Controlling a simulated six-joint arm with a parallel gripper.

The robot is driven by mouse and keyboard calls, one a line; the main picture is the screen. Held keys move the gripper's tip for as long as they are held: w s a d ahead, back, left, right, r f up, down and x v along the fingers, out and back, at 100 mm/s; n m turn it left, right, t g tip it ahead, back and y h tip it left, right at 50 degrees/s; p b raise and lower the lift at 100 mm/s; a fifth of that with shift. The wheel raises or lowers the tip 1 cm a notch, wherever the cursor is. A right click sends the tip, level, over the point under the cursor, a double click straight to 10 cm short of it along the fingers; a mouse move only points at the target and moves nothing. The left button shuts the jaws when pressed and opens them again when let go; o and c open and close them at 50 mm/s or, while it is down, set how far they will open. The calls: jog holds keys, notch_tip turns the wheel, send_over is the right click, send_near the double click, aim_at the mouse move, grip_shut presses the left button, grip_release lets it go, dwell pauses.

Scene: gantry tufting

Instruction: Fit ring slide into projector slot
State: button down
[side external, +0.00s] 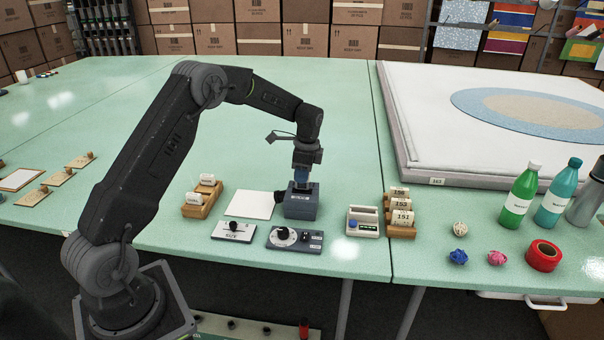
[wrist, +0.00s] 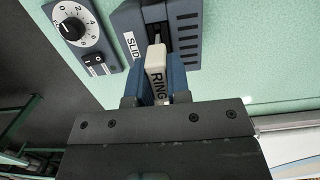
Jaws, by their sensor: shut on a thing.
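The projector (side external: 301,205) is a blue-grey box on the green table in the side external view. In the wrist view its top (wrist: 185,30) shows a dark slot and a partly hidden label reading "SLID". My gripper (side external: 306,178) points down just over the projector. In the wrist view my gripper (wrist: 156,90) is shut on the white ring slide (wrist: 156,72), marked "RING". The slide's far end is at the slot's near end. I cannot tell how deep it sits. In the side external view the slide is hidden by my gripper.
A control box with a dial (side external: 294,239) and a slider box (side external: 234,231) stand in front of the projector. A white sheet (side external: 250,204) lies to its left. Wooden card holders stand left (side external: 202,196) and right (side external: 400,214). A small white device (side external: 363,221) is near the right holder.

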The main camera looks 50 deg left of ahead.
jog(key=shift+f, duration=1.65)
jog(key=c, duration=1)
grip_release()
jog(key=r, duration=0.9)
jog(key=w+d+r, duration=0.1)
jog(key=r, duration=0.3)
jog(key=shift+w+d+r, duration=0.1)
jog(key=shift+r, duration=0.3)
jog(key=shift+d+r, duration=0.1)
